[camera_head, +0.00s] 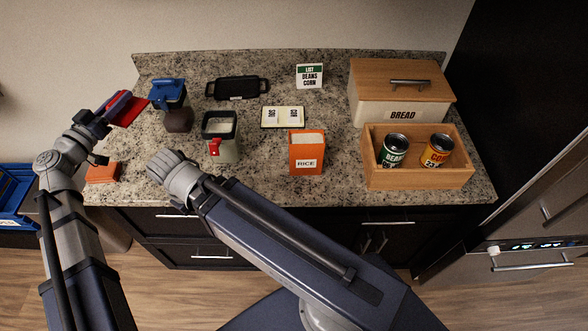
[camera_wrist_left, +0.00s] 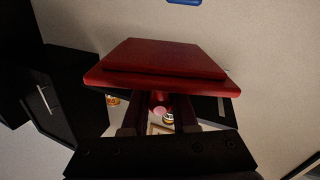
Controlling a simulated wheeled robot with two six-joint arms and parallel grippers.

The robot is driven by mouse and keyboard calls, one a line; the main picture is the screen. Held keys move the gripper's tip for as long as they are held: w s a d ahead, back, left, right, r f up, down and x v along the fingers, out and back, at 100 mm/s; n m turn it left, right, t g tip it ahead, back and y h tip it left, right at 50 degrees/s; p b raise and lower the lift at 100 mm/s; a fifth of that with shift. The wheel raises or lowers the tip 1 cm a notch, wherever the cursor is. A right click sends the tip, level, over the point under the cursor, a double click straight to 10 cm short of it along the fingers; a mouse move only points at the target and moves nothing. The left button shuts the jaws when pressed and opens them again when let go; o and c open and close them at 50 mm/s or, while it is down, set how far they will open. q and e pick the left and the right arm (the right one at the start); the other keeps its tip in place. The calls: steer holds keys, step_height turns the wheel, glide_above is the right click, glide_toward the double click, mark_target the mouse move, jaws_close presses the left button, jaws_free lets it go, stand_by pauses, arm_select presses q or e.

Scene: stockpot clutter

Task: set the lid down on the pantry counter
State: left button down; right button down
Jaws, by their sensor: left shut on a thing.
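The red lid (camera_head: 128,110) is in my left gripper (camera_head: 112,107), over the left end of the speckled stone counter (camera_head: 262,183). In the left wrist view the lid (camera_wrist_left: 160,60) is a thick red slab across the fingers (camera_wrist_left: 158,108), seen nearly edge-on. The head view shows it tilted, and I cannot tell its height above the counter. An open canister with a dark rim and red latch (camera_head: 221,140) stands right of it. My right arm crosses the front of the counter; its gripper does not show.
A blue-topped jar (camera_head: 169,103) stands close to the lid. An orange flat item (camera_head: 102,173) lies at the front left. An orange rice box (camera_head: 307,152), black tray (camera_head: 237,88), bread box (camera_head: 401,94) and wooden crate (camera_head: 417,179) with two cans take up more counter.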

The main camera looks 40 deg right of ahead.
arm_select(q)
steer(key=shift+m+g, duration=0.4)
steer(key=w+a+f+b, duration=0.3)
steer(key=a+f+b, duration=0.2)
steer(key=a+f, duration=0.1)
steer(key=w+a+f+b, duration=0.3)
steer(key=a+f+b, duration=0.3)
steer(key=w+a+f+b, duration=0.3)
steer(key=a+f+b, duration=0.3)
steer(key=shift+a+h, duration=0.3)
steer(key=shift+d, duration=0.1)
steer(key=s+d+b, duration=0.1)
steer(key=s+d, duration=0.2)
steer(key=d, duration=0.2)
steer(key=s+d+f, duration=0.1)
steer(key=s+d, duration=0.2)
steer(key=d, duration=0.3)
steer(key=s+d+f+b, duration=0.1)
steer(key=s+d, duration=0.3)
steer(key=d, duration=0.2)
steer(key=shift+f+b, duration=0.15)
steer(key=shift+b, duration=0.15)
steer(key=shift+a+f+b, duration=0.1)
steer(key=shift+f+b, duration=0.35)
